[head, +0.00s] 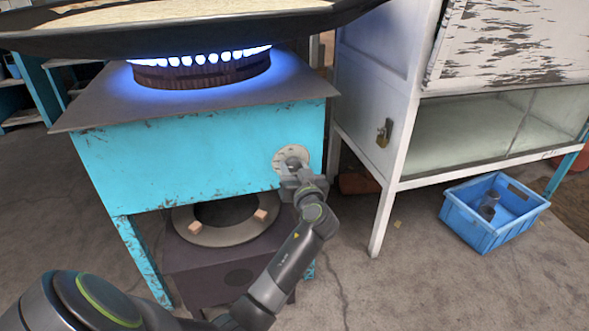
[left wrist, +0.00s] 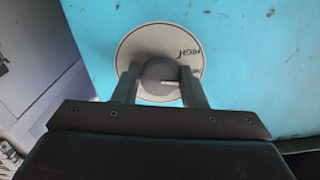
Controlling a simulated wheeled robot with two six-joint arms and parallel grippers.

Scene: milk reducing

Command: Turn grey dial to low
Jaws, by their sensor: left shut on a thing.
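The grey dial (head: 294,162) sits on a round pale plate (head: 280,155) on the front of the turquoise stove (head: 190,150). My left gripper (head: 293,172) is at the dial, shut on its knob. In the left wrist view the two fingers of the left gripper (left wrist: 160,88) lie on either side of the round grey dial (left wrist: 159,72). A pale mark on the knob points to the right in that view. The plate (left wrist: 140,45) bears the word HIGH, and other lettering beside the right finger is partly hidden. My right gripper is not in view.
A wide dark pan (head: 180,40) sits over blue flames on the burner (head: 200,75). A white cabinet (head: 375,90) stands to the right, with a blue crate (head: 480,237) on the floor beside it. A dark box-like unit (head: 190,255) is below the stove.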

